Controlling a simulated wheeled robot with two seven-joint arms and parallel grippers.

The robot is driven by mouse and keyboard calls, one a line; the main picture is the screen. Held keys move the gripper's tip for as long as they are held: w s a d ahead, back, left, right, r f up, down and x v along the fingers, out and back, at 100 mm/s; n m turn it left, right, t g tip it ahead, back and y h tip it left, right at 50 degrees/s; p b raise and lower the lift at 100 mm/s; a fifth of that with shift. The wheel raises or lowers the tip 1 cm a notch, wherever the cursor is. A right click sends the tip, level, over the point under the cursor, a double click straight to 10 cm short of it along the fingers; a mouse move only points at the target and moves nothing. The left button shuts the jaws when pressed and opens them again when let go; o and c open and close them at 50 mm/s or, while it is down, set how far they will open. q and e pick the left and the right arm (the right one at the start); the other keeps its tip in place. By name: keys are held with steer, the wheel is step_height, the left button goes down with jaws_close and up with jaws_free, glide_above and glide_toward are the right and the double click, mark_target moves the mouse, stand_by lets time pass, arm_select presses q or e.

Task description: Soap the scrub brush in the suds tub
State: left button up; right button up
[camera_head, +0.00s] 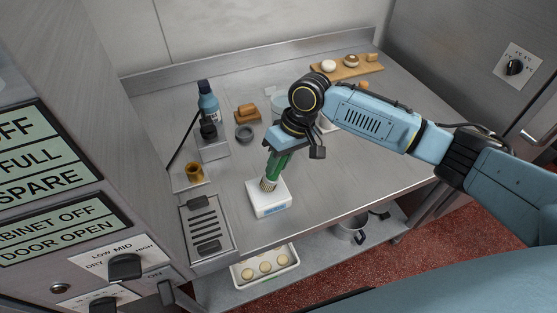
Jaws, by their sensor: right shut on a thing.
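A green-handled scrub brush (276,169) is held by my right gripper (281,145), which is shut on its handle. I cannot tell whether the bristles touch what is in the tub, and the suds are hard to make out. A blue label shows on the tub's front. The gripper's fingertips are partly hidden by its own body. My left gripper is not in view.
A blue bottle (208,102), a dark grey ring (244,134), brown blocks (247,112) and a brass-coloured cup (195,173) stand left of the brush. A slotted metal plate (206,228) lies at the left front. A wooden board (347,71) with round pieces is at the back. The right table front is clear.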

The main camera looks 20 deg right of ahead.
steer(key=shift+f, duration=0.35)
steer(key=shift+s+f+p, duration=0.1)
steer(key=shift+f+p, duration=0.05)
steer(key=shift+p, duration=0.3)
stand_by(2.3)
step_height(320, 180, up, 5)
steer(key=p, duration=0.6)
steer(key=shift+r, duration=1.15)
